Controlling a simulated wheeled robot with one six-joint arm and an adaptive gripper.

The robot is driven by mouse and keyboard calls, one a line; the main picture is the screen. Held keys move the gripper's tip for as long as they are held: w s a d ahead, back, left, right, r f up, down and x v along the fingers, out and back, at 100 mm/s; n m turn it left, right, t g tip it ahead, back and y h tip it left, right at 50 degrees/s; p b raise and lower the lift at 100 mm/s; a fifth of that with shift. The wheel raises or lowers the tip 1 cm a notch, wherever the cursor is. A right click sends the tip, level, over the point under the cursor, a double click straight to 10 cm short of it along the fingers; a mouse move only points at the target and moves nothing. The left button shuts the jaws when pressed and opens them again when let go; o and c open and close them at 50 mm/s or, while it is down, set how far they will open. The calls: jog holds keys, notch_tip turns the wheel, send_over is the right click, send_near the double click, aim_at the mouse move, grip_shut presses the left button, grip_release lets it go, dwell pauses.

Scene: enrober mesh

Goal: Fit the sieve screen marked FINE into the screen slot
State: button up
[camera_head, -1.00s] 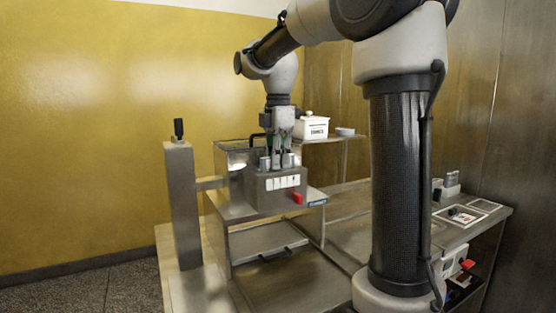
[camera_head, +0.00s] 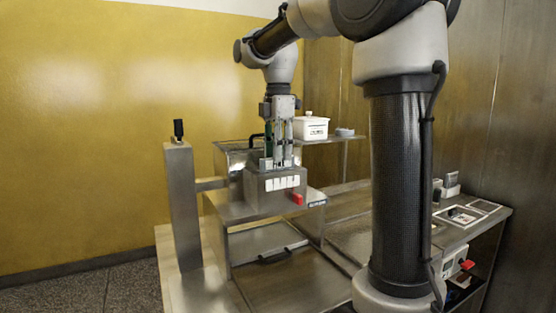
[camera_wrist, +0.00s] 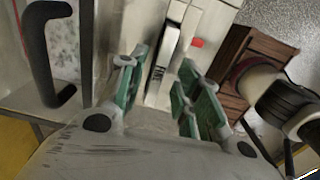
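A plate edge with a white label (camera_wrist: 159,73) shows in the wrist view between my fingers; its small text seems to read FINE. My gripper (camera_wrist: 162,92) is open, with green-padded fingers on both sides of this plate and apart from it. In the head view my gripper (camera_head: 276,160) points straight down at the top of a grey metal block (camera_head: 262,202) with several white tags on its front. Most of the plate is hidden, and I cannot make out the screen slot for certain.
A red knob (camera_head: 297,199) sits on the block's front right. A metal post (camera_head: 183,205) with a black handle stands at left. A white lidded container (camera_head: 311,128) is on the back shelf. A black bar handle (camera_wrist: 47,55) is near my gripper in the wrist view.

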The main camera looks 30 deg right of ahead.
notch_tip(320, 180, up, 8)
jog(key=s+d+f+m+t, duration=0.1)
jog(key=s+f+m+t, duration=0.3)
jog(key=s+f+m, duration=1.4)
jog(key=s, duration=0.4)
jog(key=shift+s+f, duration=0.3)
jog(key=shift+f, duration=0.05)
